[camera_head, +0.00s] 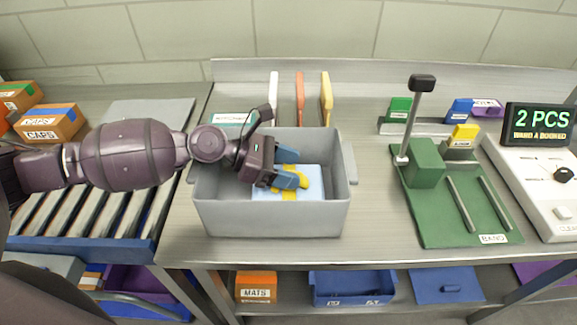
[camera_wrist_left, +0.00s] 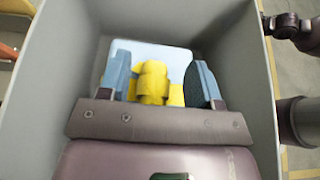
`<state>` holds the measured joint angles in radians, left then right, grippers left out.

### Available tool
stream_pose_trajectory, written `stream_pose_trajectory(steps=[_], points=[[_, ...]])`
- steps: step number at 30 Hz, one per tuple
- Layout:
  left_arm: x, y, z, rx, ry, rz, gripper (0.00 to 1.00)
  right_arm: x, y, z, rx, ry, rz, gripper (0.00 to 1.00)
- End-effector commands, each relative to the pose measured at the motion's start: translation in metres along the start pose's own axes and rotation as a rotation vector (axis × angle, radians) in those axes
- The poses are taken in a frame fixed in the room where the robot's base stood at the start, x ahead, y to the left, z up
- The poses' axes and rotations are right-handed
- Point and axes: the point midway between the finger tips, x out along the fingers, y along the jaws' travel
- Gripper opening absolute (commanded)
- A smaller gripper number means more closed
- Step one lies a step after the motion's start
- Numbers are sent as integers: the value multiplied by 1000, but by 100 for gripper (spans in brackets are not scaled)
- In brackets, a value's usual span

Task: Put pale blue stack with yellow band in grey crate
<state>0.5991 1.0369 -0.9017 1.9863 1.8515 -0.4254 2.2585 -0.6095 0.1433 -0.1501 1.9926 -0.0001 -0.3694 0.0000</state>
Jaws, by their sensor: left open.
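The pale blue stack with the yellow band (camera_head: 312,181) lies inside the grey crate (camera_head: 270,222), toward its right side. The stack also shows in the left wrist view (camera_wrist_left: 175,57), at the crate's bottom, with its yellow band (camera_wrist_left: 155,84) between my fingers. My left gripper (camera_head: 287,168) reaches into the crate from the left, its blue fingers open on either side of the band. Whether the fingers touch the stack I cannot tell. The grey crate's walls (camera_wrist_left: 240,60) surround the gripper in the left wrist view. My right gripper does not clearly show.
A green banding stand (camera_head: 425,205) with an upright post is right of the crate, beside a counter display (camera_head: 538,124). Colored dividers (camera_head: 299,98) stand behind the crate. A roller conveyor (camera_head: 60,215) and orange boxes (camera_head: 50,122) are at left. Bare bench lies between crate and stand.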

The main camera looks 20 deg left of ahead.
Motion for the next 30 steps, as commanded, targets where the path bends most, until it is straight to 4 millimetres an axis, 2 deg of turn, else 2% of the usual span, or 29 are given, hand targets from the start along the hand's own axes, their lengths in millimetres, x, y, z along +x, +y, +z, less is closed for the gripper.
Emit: stream_pose_trajectory(steps=[1, 5, 18, 24, 30], points=[[-3, 1, 6, 5, 0, 2, 58, 0, 0, 0, 0, 0, 0, 0], [-20, 1, 4, -1, 2, 3, 58, 1, 0, 1, 1, 0, 0, 0], [-97, 1, 6, 1, 0, 3, 58, 7, -2, -11, -2, 23, -4, 0], [-117, 1, 7, 3, -1, 3, 58, 6, -1, -10, -2, 21, -4, 0], [-123, 1, 7, 4, -2, 2, 58, 4, -1, -5, -1, 10, -2, 0]])
